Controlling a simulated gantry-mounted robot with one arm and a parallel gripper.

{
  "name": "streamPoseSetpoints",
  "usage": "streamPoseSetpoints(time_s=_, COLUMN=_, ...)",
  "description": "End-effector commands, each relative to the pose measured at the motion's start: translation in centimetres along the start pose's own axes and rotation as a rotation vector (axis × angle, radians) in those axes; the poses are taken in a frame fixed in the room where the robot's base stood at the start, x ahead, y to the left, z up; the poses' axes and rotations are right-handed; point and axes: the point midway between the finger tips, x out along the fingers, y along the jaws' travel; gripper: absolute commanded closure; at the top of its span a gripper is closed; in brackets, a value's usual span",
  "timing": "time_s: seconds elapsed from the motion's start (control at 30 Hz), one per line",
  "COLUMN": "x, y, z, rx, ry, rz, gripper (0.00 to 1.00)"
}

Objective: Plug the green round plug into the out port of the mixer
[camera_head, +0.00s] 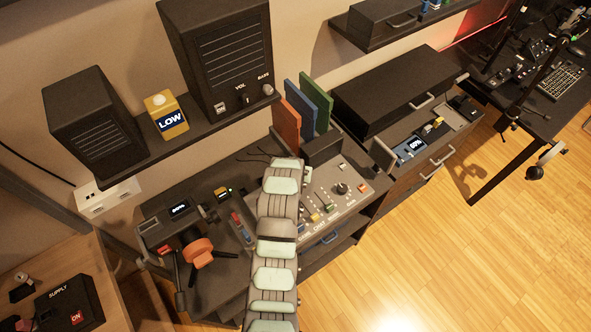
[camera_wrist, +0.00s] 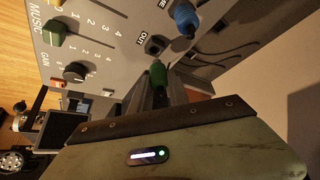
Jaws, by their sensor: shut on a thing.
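The mixer (camera_head: 350,204) is a light grey panel with sliders and knobs on the desk in the head view. Its panel (camera_wrist: 110,18) fills the upper wrist view, with MUSIC and GAIN lettering. My gripper (camera_wrist: 160,88) is shut on the green round plug (camera_wrist: 158,73), whose front end sticks out past the fingers toward the panel. I cannot tell whether the plug touches the port. In the head view my arm hides the plug and the port.
In the wrist view a blue plug (camera_wrist: 185,17) sits beside the port, with dark cables to its right. Green, blue and orange upright panels (camera_head: 308,108) stand behind the mixer. An orange-handled device (camera_head: 197,252) is left of my arm.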

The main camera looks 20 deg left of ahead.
Motion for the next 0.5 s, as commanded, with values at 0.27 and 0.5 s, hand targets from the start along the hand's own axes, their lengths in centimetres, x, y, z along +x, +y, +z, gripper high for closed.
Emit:
streamPoseSetpoints(time_s=0.27, x=1.01, y=0.02, z=0.56, rx=0.001, ry=0.001, rz=0.0, gripper=1.0)
streamPoseSetpoints(time_s=0.5, x=0.98, y=0.01, z=0.54, rx=0.001, ry=0.001, rz=0.0, gripper=1.0)
